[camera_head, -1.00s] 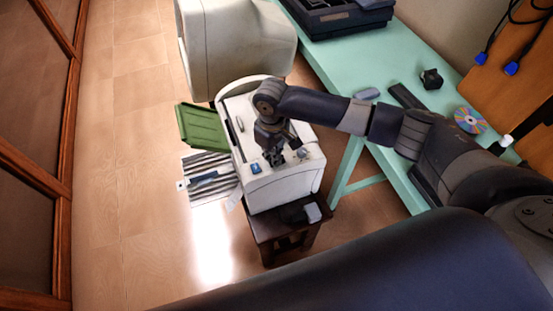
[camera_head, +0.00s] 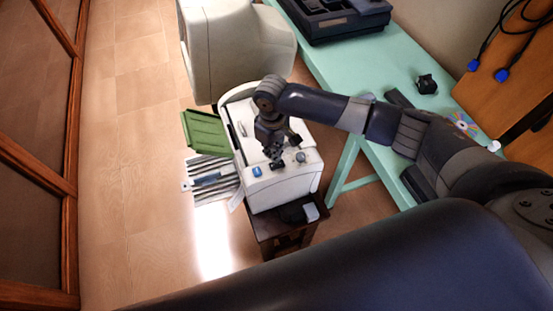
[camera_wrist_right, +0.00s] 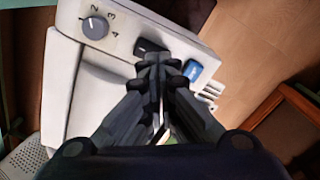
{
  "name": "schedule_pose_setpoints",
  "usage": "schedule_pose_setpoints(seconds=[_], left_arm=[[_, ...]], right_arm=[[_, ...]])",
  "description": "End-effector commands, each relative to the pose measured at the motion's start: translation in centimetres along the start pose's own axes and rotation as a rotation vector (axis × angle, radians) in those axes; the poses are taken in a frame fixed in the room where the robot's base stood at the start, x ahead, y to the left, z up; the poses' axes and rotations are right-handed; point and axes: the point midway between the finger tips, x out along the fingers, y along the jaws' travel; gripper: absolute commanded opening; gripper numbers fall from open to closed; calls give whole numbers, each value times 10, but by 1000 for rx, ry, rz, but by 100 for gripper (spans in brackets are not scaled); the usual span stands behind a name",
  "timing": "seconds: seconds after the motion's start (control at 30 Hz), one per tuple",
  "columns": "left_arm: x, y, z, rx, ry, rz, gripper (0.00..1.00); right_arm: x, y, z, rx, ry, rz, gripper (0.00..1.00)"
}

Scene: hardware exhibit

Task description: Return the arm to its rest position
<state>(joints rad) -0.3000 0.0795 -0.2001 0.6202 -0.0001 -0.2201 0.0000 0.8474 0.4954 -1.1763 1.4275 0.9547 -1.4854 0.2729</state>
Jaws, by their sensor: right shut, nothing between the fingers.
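My right arm comes in from the right in the head view. My right gripper (camera_head: 276,162) is over the top panel of a white machine (camera_head: 285,190), shut and empty. In the right wrist view its closed fingertips (camera_wrist_right: 160,66) appear between a dark switch (camera_wrist_right: 148,47) and a blue button (camera_wrist_right: 192,69). Whether they touch the panel I cannot tell. A numbered grey knob (camera_wrist_right: 97,27) is at the upper left there. The blue button (camera_head: 257,171) shows left of the gripper in the head view. My left gripper is not in view.
The machine stands on a small dark stool (camera_head: 282,232). A green tray (camera_head: 204,130) and a striped sheet (camera_head: 212,180) are at its left. A large beige case (camera_head: 235,50) is behind it. A mint table (camera_head: 350,70) is at the right, under my arm. Floor at left is clear.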

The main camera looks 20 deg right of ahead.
Motion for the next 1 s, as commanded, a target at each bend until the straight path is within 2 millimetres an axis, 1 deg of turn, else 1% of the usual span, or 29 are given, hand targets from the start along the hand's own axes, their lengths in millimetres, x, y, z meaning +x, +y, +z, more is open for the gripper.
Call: schedule_pose_setpoints(seconds=[0.03, 0.23, 0.8, 0.87, 0.97, 1.0], left_arm=[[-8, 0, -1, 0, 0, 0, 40], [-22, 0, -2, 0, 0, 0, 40], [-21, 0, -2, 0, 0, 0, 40], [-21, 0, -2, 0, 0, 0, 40], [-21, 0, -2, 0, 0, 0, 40], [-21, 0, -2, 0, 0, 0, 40]], right_arm=[[-8, 0, 0, 0, 0, 0, 0], [-19, 0, 0, 1, -1, 0, 0], [-18, -1, 0, -1, 0, -1, 0], [-16, -7, 1, -10, 4, -8, 0], [-9, -33, 5, -44, 23, -38, 0], [-6, -48, 8, -63, 37, -56, 0]])
